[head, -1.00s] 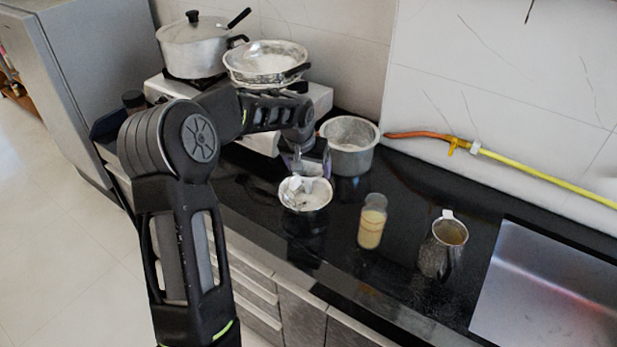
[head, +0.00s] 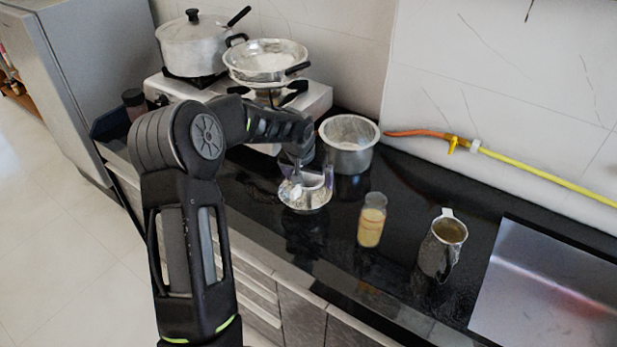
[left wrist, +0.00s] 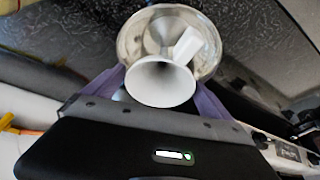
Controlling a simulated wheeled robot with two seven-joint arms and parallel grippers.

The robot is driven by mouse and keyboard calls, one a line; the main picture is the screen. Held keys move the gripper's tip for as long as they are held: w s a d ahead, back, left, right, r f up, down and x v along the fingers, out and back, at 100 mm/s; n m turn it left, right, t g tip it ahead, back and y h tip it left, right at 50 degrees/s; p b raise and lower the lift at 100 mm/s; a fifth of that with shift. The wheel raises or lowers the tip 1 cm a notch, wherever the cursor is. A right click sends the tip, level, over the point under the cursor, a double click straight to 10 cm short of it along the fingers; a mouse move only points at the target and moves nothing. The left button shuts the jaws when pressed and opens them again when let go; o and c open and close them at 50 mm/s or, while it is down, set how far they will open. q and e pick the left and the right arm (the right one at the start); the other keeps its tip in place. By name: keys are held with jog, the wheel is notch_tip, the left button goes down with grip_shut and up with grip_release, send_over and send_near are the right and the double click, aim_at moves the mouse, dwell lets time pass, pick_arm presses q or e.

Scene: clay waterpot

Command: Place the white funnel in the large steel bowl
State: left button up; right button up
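The white funnel (left wrist: 160,82) lies in a small steel bowl (left wrist: 205,28), its wide mouth facing the left wrist camera. In the head view the funnel (head: 296,191) is partly hidden by the gripper, and the small bowl (head: 309,206) stands on the black counter. My left gripper (left wrist: 158,88) is open, with its purple fingers spread on either side of the funnel; whether they touch it I cannot tell. It also shows in the head view (head: 306,182). The large steel bowl (head: 350,163) stands just behind and to the right, empty as far as I see. My right gripper is out of view.
A glass of yellowish liquid (head: 371,226) and a steel jug (head: 437,259) stand to the right. The stove (head: 318,101) behind holds a lidded pot (head: 190,52) and a steel pan (head: 238,70). A sink (head: 545,290) is at far right.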

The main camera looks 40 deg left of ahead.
pick_arm(q)
jog(key=shift+o, duration=0.2)
jog(key=shift+r, duration=0.15)
jog(key=shift+r+p, duration=0.25)
jog(key=shift+p, duration=0.1)
jog(key=shift+s+r, duration=0.1)
jog(key=shift+r, duration=0.2)
jog(key=b+v, duration=0.2)
jog(key=v, duration=0.9)
jog(key=shift+s, duration=0.1)
